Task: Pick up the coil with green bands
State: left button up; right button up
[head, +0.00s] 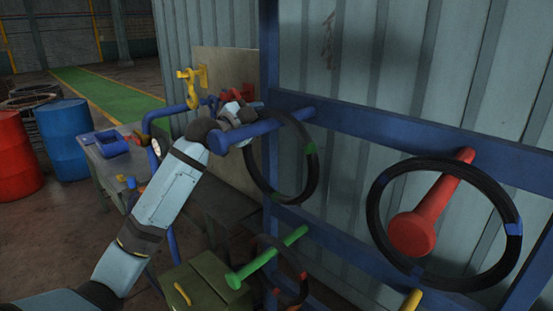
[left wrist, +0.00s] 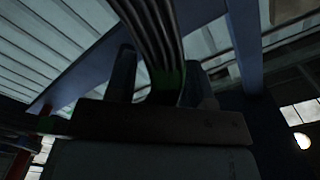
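The coil with green bands (head: 316,178) is a black ring at the blue peg (head: 270,126) on the rack, with a green band on its right side. My left gripper (head: 240,114) is at the coil's upper left, just above the peg. In the left wrist view the coil's dark strands (left wrist: 155,30) run down between my left gripper's two fingers (left wrist: 160,82), with a green band there. A thin gap seems to show beside one finger, so I cannot tell whether they grip it. My right gripper is out of view.
A coil with blue bands (head: 375,215) hangs on a red peg (head: 425,215) at right. Another coil with red bands (head: 303,277) hangs on a green peg (head: 268,257) below. Blue rack beams (head: 380,130) stand close behind. Red (head: 15,160) and blue (head: 65,140) barrels stand far left.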

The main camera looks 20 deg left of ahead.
pick_arm(q)
grip_shut()
dwell(1.1)
jog(key=shift+r, duration=0.1)
